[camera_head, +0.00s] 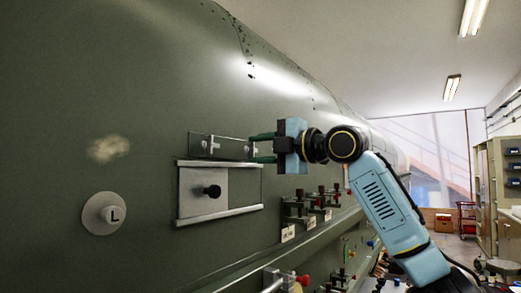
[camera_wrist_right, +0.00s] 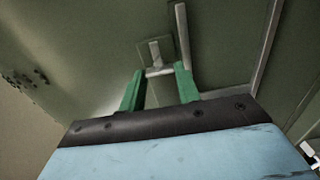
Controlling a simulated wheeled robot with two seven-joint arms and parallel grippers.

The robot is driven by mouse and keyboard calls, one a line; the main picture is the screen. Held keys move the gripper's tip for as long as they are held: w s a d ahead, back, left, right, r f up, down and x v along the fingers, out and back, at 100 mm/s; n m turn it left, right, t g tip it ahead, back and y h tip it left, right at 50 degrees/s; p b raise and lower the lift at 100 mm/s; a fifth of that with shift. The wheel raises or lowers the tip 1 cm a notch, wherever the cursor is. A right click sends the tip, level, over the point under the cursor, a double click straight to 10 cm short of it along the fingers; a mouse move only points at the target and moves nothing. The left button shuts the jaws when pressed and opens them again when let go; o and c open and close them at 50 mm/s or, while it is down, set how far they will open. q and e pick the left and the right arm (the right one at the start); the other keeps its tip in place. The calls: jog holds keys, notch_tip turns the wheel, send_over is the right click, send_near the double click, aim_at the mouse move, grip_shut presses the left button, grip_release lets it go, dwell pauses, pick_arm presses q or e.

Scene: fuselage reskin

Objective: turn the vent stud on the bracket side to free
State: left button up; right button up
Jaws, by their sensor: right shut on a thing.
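A plate with small pale T-shaped studs sits on the green fuselage skin, above a framed panel. The left stud (camera_head: 213,146) stands free in the head view. My right gripper (camera_head: 255,148) is at the plate's right end, its green fingers shut on the right-hand vent stud. The wrist view shows this T-shaped vent stud (camera_wrist_right: 155,52) with its crossbar between the fingertips of my right gripper (camera_wrist_right: 160,73). The fingers hide most of this stud in the head view. I cannot tell which stud is on the bracket side. My left gripper is out of view.
The framed panel (camera_head: 237,182) with a black knob (camera_head: 212,191) lies just below the plate. A round disc marked L (camera_head: 104,213) is at the lower left. Several clamps (camera_head: 310,205) with red and black knobs line the ledge at lower right.

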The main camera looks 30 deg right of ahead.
dwell(0.3)
jog(key=o, duration=1)
jog(key=b+v, duration=0.4)
jog(key=v, duration=0.9)
jog(key=shift+s+d, duration=0.1)
jog(key=shift+s, duration=0.15)
